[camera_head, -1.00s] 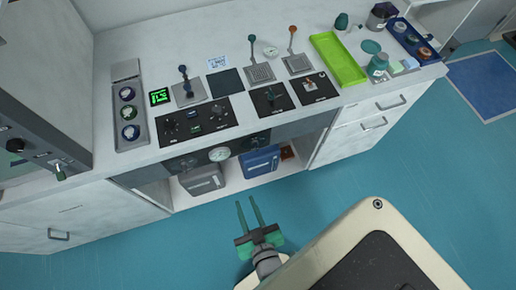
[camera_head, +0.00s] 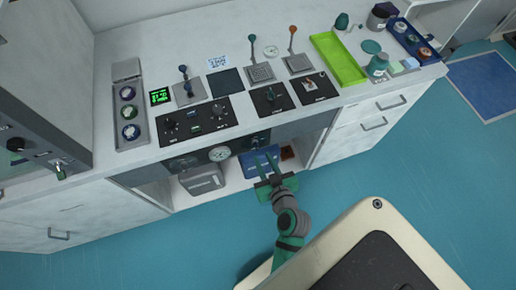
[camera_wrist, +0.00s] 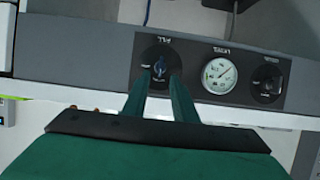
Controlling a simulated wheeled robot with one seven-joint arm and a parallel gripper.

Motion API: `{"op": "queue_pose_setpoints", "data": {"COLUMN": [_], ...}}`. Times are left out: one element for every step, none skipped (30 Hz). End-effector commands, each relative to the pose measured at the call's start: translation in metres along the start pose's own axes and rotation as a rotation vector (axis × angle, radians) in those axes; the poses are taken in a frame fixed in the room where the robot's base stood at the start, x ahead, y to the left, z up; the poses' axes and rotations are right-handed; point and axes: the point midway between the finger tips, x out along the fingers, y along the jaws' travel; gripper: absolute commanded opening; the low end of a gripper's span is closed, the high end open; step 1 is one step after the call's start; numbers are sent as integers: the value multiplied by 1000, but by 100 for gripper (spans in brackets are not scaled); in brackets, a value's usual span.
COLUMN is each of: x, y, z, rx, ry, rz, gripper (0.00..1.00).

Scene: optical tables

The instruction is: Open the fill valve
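In the head view the valve plate (camera_head: 255,141) is at the right end of the panel under the worktop. My gripper (camera_wrist: 162,76) has two green fingers that stand apart with nothing held between them. In the head view my gripper (camera_head: 267,156) is in front of the panel's right part. Contact with the knob cannot be told.
A round white gauge (camera_wrist: 219,75) and another dark knob (camera_wrist: 267,84) sit on the same panel. The worktop (camera_head: 135,58) overhangs it, with levers and control plates on top. A grey box (camera_head: 202,180) and a blue box (camera_head: 247,165) stand below. The blue floor (camera_head: 400,180) is clear.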

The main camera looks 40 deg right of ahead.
Motion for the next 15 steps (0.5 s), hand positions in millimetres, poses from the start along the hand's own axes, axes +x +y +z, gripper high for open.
{"op": "queue_pose_setpoints", "data": {"x": [10,16,23,28,33,39,42,46,51,54,56,60,61,63,64], "y": [1,1,1,0,0,0,0,0,0,0,-2,-3,-3,-3,-4], "z": [-1,-1,-1,-1,-1,-1,0,-1,-1,0,0,0,-1,0,0], "rx": [0,-1,0,1,0,-1,0,0,0,0,-1,-2,-3,-3,-3], "ry": [2,2,1,1,2,0,0,1,1,0,0,0,0,0,-1], "rz": [1,0,0,-1,-1,0,0,-1,-1,-2,-3,-5,-6,-6,-6], "gripper": [25,25,25,25,25,25,25,25,25,25,25,25,25,25,25]}}
